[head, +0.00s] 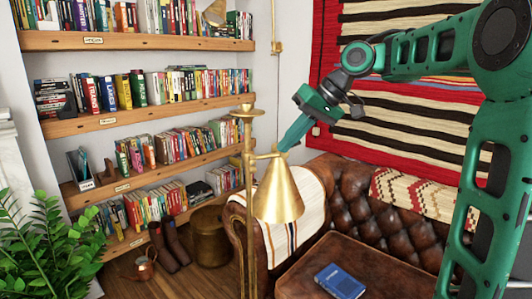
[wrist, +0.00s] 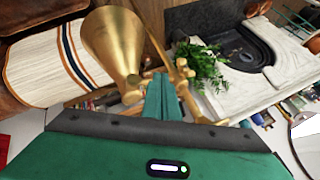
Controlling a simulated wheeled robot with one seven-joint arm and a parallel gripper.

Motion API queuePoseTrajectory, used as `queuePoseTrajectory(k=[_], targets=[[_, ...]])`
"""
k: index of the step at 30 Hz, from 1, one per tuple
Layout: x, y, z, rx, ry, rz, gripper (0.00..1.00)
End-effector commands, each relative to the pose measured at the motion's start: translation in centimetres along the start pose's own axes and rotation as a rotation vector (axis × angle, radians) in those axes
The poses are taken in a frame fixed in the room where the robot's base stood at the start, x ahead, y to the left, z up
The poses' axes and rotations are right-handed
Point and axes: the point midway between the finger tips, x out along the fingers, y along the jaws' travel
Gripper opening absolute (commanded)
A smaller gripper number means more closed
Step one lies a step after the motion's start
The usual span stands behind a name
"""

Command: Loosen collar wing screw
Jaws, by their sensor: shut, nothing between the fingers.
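A brass floor lamp (head: 247,205) stands in the middle of the head view, with its cone shade (head: 278,195) hanging from a short side arm. The wrist view shows the shade (wrist: 112,42) at upper left and the pole (wrist: 190,98) just right of the fingers. A small collar joint (head: 251,156) sits where the side arm meets the pole. The wrist view shows the fingers (wrist: 163,84) together, between shade and pole; contact cannot be told.
A brown leather sofa (head: 345,190) with a striped throw (head: 290,215) stands behind the lamp. Bookshelves (head: 150,110) line the left wall. A plant (head: 45,245) is at lower left.

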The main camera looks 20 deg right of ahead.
Motion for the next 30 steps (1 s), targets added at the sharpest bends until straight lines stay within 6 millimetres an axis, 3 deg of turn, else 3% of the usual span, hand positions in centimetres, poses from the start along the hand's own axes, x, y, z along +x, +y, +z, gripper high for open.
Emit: queuePoseTrajectory(k=[4,9,15,30], targets=[[2.8,-0.1,0.1,0.001,-0.003,-0.002,0.00],[3.8,-2.2,0.1,-0.002,-0.001,0.000,0.00],[4.4,-3.4,0.0,-0.001,0.000,0.000,0.00],[4.4,-3.5,0.0,-0.002,-0.001,0.008,0.00]])
